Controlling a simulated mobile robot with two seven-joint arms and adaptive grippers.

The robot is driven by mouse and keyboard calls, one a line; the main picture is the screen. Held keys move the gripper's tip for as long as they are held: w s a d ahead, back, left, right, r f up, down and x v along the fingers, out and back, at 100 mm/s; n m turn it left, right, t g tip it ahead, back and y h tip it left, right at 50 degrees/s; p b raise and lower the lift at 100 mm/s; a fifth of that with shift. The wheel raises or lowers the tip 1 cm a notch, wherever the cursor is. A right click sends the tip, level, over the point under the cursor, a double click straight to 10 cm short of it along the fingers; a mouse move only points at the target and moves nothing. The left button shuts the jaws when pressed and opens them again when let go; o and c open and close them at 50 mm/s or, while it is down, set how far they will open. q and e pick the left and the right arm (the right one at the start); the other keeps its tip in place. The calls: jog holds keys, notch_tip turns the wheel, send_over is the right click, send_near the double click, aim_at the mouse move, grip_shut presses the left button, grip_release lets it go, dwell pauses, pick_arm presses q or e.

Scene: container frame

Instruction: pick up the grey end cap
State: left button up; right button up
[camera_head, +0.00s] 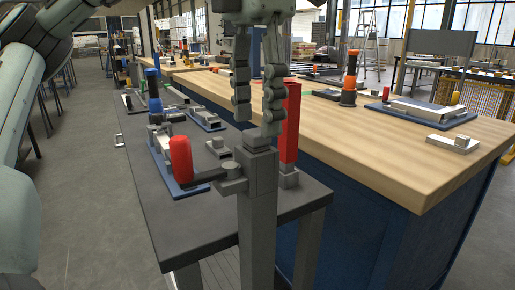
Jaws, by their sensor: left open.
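A small dark grey block (257,139), which looks like the grey end cap, sits on top of an upright grey post (258,200) at the front of the dark table. My left gripper (256,121) points straight down over it. Its two fingers are apart, with the tips close above the block's left and right sides. The gap between the fingers is empty. I cannot tell whether a fingertip touches the block. My right gripper is not in view.
A red upright bar (290,122) stands close to the right finger. A red-handled clamp (181,160) lies left of the post on the dark table (165,210). A wooden workbench (400,150) fills the right, with its middle largely clear.

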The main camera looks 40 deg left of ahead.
pick_arm(q)
jog(key=shift+f, duration=1.3)
jog(key=shift+w, duration=0.1)
jog(key=c, duration=0.9)
jog(key=shift+r, duration=0.15)
jog(key=shift+c, duration=0.3)
